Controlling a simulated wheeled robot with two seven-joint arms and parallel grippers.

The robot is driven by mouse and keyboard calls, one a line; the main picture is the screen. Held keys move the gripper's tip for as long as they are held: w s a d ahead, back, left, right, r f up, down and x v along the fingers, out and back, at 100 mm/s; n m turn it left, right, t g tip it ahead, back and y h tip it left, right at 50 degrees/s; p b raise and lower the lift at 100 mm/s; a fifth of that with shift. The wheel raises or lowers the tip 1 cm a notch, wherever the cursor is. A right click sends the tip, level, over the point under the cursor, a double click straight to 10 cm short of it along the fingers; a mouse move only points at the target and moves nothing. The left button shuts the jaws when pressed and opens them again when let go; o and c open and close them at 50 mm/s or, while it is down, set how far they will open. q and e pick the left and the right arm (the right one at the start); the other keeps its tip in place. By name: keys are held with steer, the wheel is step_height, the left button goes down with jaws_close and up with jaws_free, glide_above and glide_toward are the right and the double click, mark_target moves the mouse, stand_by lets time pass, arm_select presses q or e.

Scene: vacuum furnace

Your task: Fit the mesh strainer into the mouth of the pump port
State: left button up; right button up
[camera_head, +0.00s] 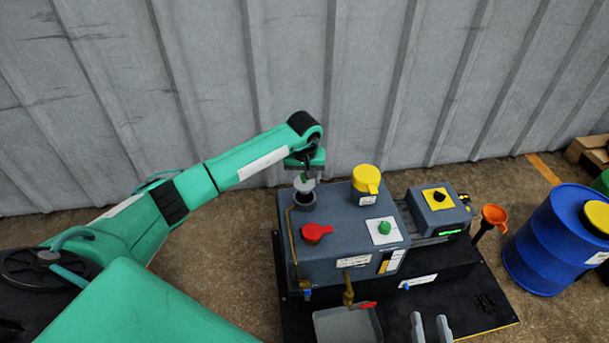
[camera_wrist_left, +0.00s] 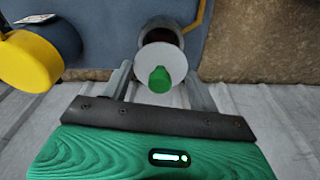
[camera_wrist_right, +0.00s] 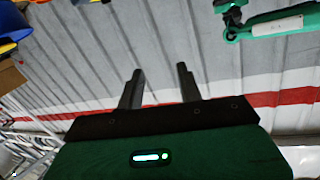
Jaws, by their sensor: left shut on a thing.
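The mesh strainer shows as a pale round disc with a green knob in the left wrist view (camera_wrist_left: 161,62) and small in the head view (camera_head: 303,185). My left gripper (camera_head: 304,172) is shut on it, with the knob between the fingers. The pump port (camera_head: 304,202) is a dark-mouthed grey cylinder at the back left of the pump, right below the strainer.
The grey pump (camera_head: 345,253) carries a red cap (camera_head: 315,232), a yellow cap (camera_head: 366,179) and a green knob (camera_head: 384,228). A grey tray (camera_head: 348,325) is in front. The corrugated wall is close behind.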

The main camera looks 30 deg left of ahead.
mark_target(304, 183)
arm_select(q)
steer(key=shift+f+b, duration=0.35)
steer(key=shift+f, duration=0.3)
steer(key=shift+f+b, duration=0.35)
steer(key=shift+f, duration=0.3)
steer(key=shift+f+b, duration=0.35)
steer(key=shift+f, duration=0.2)
steer(key=shift+f+b, duration=0.3)
steer(key=shift+f, duration=0.1)
steer(key=shift+f+b, duration=0.3)
steer(key=shift+f, duration=0.15)
arm_select(e)
steer(key=w+d+r+t, duration=0.1)
steer(key=d+r+t, duration=0.3)
steer(key=r+t, duration=0.5)
steer(key=shift+w+d+r+t+y, duration=0.2)
steer(key=shift+r+t+y, duration=0.1)
steer(key=shift+r, duration=2.5)
arm_select(q)
steer(key=shift+f, duration=0.3)
arm_select(e)
steer(key=shift+f, duration=0.3)
arm_select(q)
steer(key=o, duration=1.1)
arm_select(e)
steer(key=shift+r, duration=0.1)
